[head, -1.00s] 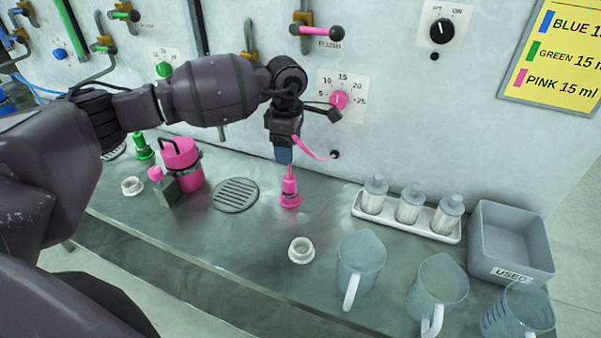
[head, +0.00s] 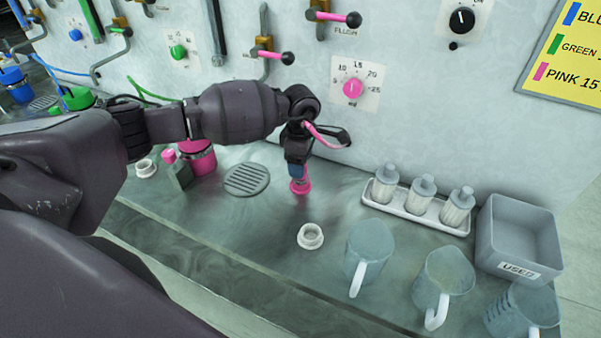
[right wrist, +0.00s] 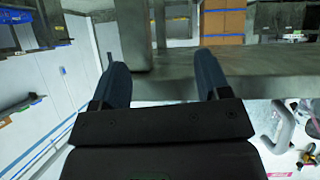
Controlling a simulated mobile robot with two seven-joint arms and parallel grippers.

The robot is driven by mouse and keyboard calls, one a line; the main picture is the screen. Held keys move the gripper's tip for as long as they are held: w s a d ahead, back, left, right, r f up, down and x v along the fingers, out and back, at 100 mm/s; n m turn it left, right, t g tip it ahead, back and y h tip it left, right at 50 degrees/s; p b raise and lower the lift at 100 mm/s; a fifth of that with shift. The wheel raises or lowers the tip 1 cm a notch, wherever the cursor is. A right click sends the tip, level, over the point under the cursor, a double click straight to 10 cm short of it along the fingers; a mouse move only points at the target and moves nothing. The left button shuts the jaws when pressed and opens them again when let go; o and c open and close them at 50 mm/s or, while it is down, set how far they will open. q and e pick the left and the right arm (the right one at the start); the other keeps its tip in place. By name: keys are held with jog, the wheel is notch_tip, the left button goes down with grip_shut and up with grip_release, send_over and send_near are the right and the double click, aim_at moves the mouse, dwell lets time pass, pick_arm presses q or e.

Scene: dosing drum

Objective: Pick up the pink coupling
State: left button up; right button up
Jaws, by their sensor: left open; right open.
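The pink coupling (head: 300,186) stands upright on the grey bench, below the pink dial. Its lower flange shows; its upper part is hidden by my left gripper. A pink hose (head: 322,136) runs beside the gripper. My left gripper (head: 298,174) points down from above, its blue fingertips at the coupling's top; whether they touch it cannot be told. It is open. My right gripper (right wrist: 160,85) shows in the right wrist view with its two blue fingers apart and nothing between them.
A white ring cap (head: 310,236) and clear jugs (head: 370,252) stand in front and to the right. A tray of filters (head: 421,206) and a grey USED bin (head: 516,240) are at right. A pink canister (head: 198,158) and round drain grate (head: 246,180) are at left.

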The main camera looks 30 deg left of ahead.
pick_arm(q)
jog(key=shift+f, duration=0.85)
jog(key=c, duration=1.1)
jog(key=shift+o, duration=0.2)
jog(key=shift+r, duration=0.4)
notch_tip(320, 180, up, 9)
jog(key=shift+w+f, duration=0.1)
notch_tip(320, 180, up, 10)
jog(key=shift+r+b, duration=0.25)
jog(key=shift+b, duration=0.15)
pick_arm(e)
jog(key=shift+f, duration=0.45)
